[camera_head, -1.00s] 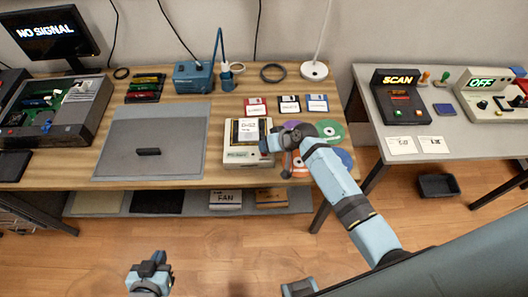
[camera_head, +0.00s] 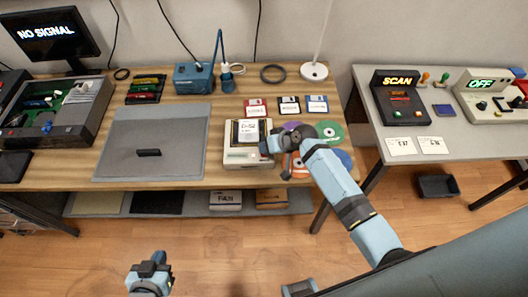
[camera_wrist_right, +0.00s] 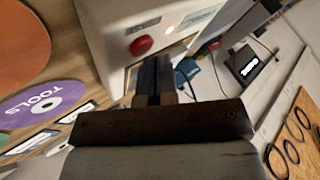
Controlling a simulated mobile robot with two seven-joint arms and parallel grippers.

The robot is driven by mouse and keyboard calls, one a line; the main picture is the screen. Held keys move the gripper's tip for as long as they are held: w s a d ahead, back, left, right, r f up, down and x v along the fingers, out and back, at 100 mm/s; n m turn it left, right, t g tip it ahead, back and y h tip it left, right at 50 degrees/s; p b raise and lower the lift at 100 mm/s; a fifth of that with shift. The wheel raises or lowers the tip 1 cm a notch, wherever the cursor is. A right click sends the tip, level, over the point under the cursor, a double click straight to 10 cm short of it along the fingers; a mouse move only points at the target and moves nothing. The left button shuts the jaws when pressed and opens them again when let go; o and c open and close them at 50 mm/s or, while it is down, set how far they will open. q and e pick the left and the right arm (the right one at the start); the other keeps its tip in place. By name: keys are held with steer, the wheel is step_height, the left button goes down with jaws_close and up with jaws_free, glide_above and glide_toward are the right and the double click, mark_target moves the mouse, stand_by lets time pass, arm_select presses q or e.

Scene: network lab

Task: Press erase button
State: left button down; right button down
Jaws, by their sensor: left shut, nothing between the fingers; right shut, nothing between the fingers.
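A beige box-shaped device (camera_head: 244,155) with a white label card (camera_head: 248,131) on top stands at the front of the wooden table. My right gripper (camera_head: 266,146) is shut and empty at the device's right front corner. In the wrist view its fingers (camera_wrist_right: 154,75) end close to that face, just beside the red button; I cannot tell whether they touch it. My left gripper (camera_head: 153,262) is shut and empty, in front of the table.
Colored discs (camera_head: 331,131) lie right of the device, partly under my right arm. Three floppy disks (camera_head: 289,105) lie behind it. A grey mat (camera_head: 150,125) with a small black item lies to the left. A second table (camera_head: 455,140) holds the SCAN and OFF machines.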

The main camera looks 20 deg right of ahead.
steer(key=shift+r+p, duration=0.35)
steer(key=shift+r, duration=0.2)
step_height(320, 180, up, 5)
steer(key=p, duration=0.4)
steer(key=shift+p, duration=0.4)
stand_by(0.3)
